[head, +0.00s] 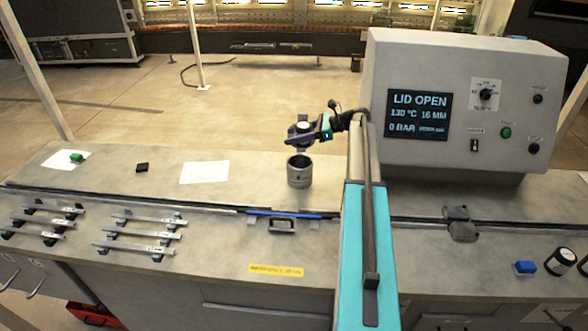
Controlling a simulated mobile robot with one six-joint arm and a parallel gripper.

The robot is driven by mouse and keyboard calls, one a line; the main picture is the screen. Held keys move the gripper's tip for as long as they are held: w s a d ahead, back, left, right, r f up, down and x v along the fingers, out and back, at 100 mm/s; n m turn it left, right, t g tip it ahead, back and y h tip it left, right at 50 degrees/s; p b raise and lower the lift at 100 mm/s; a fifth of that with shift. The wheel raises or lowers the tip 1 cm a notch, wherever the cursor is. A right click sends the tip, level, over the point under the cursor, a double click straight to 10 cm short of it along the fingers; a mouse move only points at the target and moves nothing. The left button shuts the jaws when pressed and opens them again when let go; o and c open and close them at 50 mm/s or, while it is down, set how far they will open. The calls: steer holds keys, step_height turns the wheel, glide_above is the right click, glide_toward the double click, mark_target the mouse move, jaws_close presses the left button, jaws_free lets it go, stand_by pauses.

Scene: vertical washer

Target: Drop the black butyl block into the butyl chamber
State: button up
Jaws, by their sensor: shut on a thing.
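A small black block (142,167), which looks like the butyl block, lies on the back counter at left, well apart from my gripper. The butyl chamber appears to be the grey upright cylinder (300,174) at the counter's middle. My gripper (316,131) is at the end of the arm, just above the cylinder. It is shut on a dark, flat, lid-like piece (299,139) with a rounded top. The piece is apart from the cylinder. The fingertips are small and partly hidden, so the exact grip is unclear.
A control box with a screen (419,115) reading LID OPEN stands at right. A green block (77,157) sits on white paper at left. Metal bars (140,234) lie on the front counter. A blue block (525,267) stands at right. The back counter around the black block is clear.

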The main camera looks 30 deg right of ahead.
steer(key=shift+w, duration=0.45)
steer(key=shift+f+b, duration=1)
steer(key=shift+f, duration=1.95)
steer(key=o, duration=1.3)
steer(key=shift+o, duration=0.2)
